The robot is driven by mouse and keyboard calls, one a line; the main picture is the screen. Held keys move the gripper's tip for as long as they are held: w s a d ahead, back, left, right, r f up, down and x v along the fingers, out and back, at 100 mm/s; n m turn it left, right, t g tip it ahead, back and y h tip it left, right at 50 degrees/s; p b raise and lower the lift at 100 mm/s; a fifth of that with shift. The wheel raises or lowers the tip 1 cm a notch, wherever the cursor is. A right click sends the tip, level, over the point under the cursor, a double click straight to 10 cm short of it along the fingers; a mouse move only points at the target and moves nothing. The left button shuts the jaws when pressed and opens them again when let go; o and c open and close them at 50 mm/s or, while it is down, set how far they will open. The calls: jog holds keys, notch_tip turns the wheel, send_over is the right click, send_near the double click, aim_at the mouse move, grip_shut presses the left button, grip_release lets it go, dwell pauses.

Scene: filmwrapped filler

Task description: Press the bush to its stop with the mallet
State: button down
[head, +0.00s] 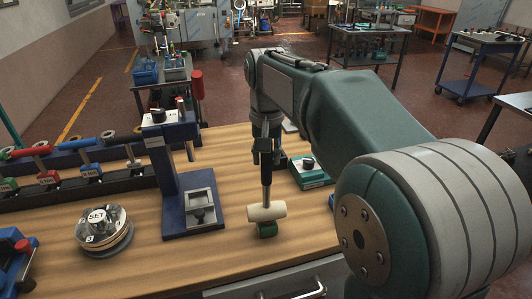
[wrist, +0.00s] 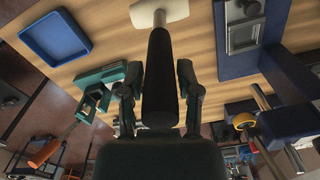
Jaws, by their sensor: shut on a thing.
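My gripper (head: 266,150) is shut on the black handle of the mallet (head: 266,212), which hangs upright with its cream head down. The handle (wrist: 158,75) runs between the two fingers in the wrist view, and the head is at the top edge. A blue stand (head: 172,185) with a grey square fixture (head: 199,197) stands left of the mallet. The fixture holds a dark part. I cannot make out the bush with certainty.
A clear-domed round unit marked SET (head: 103,228) sits at left. A rack with red, blue and green handled tools (head: 88,172) lies behind it. A teal box (head: 310,172) is right of the gripper. A blue tray (wrist: 55,36) shows in the wrist view.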

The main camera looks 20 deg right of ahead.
jog(key=c, duration=1.1)
grip_release()
grip_shut()
jog(key=shift+s+f, duration=0.1)
jog(key=shift+f, duration=0.8)
dwell(0.4)
jog(key=shift+r, duration=2.7)
